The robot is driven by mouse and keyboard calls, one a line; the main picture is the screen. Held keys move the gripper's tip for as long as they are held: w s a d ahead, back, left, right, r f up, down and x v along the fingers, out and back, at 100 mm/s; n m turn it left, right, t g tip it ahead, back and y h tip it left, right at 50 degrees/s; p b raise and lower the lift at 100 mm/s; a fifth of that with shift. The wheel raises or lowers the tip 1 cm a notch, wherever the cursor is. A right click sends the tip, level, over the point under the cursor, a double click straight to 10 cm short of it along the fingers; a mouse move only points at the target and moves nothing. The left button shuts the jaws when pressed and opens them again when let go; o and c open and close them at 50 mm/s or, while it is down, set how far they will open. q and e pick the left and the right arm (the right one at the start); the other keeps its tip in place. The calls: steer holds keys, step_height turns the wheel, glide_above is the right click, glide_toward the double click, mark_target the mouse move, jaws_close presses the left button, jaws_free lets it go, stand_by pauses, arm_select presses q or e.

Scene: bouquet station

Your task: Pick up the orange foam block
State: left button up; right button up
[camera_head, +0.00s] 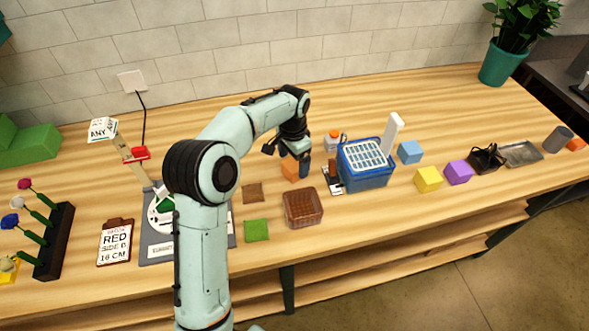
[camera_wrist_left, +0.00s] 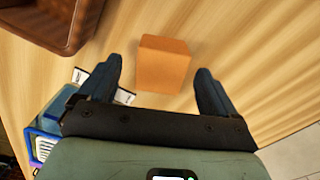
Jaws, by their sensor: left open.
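The orange foam block (camera_head: 289,169) stands on the wooden table, left of the blue basket, partly hidden by my left gripper in the head view. In the left wrist view the orange block (camera_wrist_left: 163,63) sits between and slightly beyond the two dark fingertips, with a gap on each side. My left gripper (camera_head: 287,158) is open and empty, pointing down just above and around the block. It also shows in the left wrist view (camera_wrist_left: 159,72). My right gripper is in neither view.
A blue basket (camera_head: 365,178) stands close right of the block, with a small orange-and-white item (camera_head: 334,141) behind. A brown bin (camera_head: 303,209) is in front. Blue (camera_head: 410,152), yellow (camera_head: 428,179) and purple (camera_head: 459,172) blocks lie further right. The table behind is mostly clear.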

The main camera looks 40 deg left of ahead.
mark_target(293, 165)
arm_select(q)
step_height(293, 165, down, 3)
steer(key=shift+a+f, duration=0.1)
steer(key=c, duration=1)
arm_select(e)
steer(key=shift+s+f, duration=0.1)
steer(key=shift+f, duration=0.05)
